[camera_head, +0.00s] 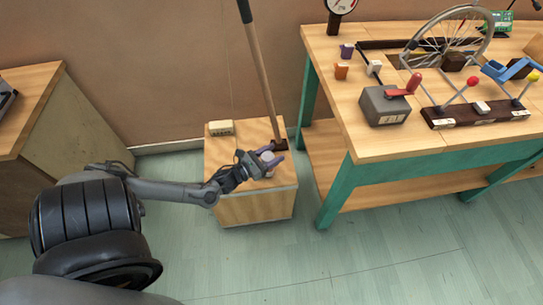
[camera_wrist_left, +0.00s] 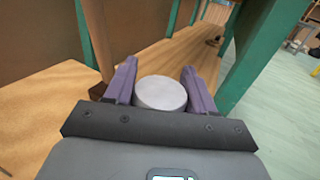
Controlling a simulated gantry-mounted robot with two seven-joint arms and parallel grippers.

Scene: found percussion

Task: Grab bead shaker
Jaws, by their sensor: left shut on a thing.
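The bead shaker appears to be the small round pale grey thing (camera_wrist_left: 160,92) with a flat top, in the left wrist view. It sits between the two purple fingers of my left gripper (camera_wrist_left: 160,88), which is shut on it. In the head view my left gripper (camera_head: 272,161) is over the right part of a small wooden stand (camera_head: 255,208), with the shaker (camera_head: 267,157) partly hidden between the fingers. I cannot tell whether the shaker still touches the stand top. My right gripper is not in view.
A long wooden pole (camera_head: 263,75) stands upright just behind the gripper. A small cream box (camera_head: 221,127) lies at the stand's back left. A green-legged workbench (camera_head: 430,145) with a wheel and cranks is close on the right. The floor in front is clear.

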